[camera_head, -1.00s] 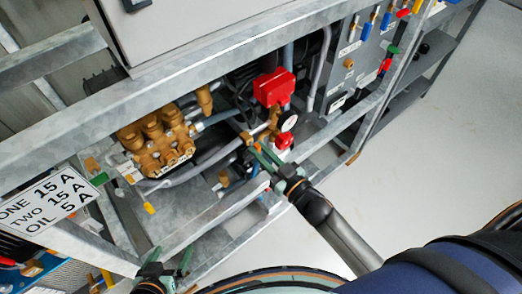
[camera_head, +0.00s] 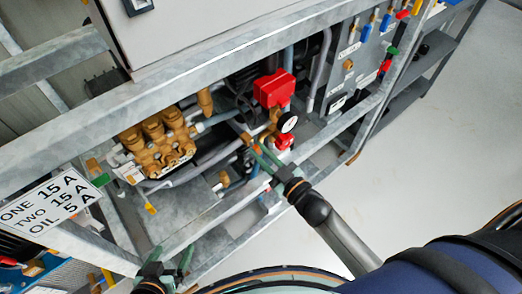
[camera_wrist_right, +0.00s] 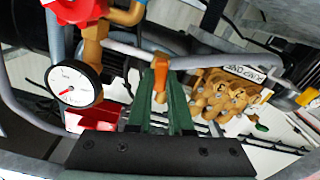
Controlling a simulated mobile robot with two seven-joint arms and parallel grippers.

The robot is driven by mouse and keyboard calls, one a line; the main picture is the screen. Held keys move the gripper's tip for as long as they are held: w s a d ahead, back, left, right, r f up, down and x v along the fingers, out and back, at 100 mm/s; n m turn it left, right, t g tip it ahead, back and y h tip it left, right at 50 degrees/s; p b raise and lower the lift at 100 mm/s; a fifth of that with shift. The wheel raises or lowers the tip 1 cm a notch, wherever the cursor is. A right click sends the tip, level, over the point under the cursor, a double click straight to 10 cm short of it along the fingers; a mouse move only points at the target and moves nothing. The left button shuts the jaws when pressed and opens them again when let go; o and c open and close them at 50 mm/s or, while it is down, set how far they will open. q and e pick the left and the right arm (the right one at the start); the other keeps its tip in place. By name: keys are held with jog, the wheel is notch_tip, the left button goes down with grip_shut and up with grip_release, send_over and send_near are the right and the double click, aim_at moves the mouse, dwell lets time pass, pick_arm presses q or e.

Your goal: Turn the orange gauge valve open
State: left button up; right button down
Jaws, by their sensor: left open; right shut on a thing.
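The orange gauge valve (camera_wrist_right: 160,65) shows as a small orange handle between the green fingertips in the right wrist view. In the head view the valve (camera_head: 247,139) is beside the brass fittings, below the red box. My right gripper (camera_head: 259,153) reaches in from the lower right and is shut on the valve handle; its fingers (camera_wrist_right: 161,82) hide part of it. The round white pressure gauge (camera_wrist_right: 75,84) is left of the fingers in the wrist view and also shows in the head view (camera_head: 287,122). My left gripper (camera_head: 171,260) is open and empty at the bottom, near the frame rail.
A red box (camera_head: 274,89) stands above the gauge. A brass pump (camera_head: 157,145) is to the left. Galvanized frame rails (camera_head: 190,232) cross in front of the pump. Grey hoses run around the fittings. The floor (camera_head: 430,150) at the right is clear.

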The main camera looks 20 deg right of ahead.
jog(key=n, duration=0.3)
jog(key=shift+n, duration=0.3)
jog(key=n, duration=0.3)
jog(key=shift+a+f+n, duration=0.1)
jog(key=shift+f+n, duration=0.05)
jog(key=shift+n, duration=0.15)
jog(key=shift+f+n+b, duration=0.1)
jog(key=shift+n+b, duration=0.45)
jog(key=shift+n, duration=3.35)
jog(key=c, duration=0.8)
grip_release()
jog(key=shift+s, duration=0.15)
jog(key=v, duration=1.2)
jog(key=shift+s, duration=0.15)
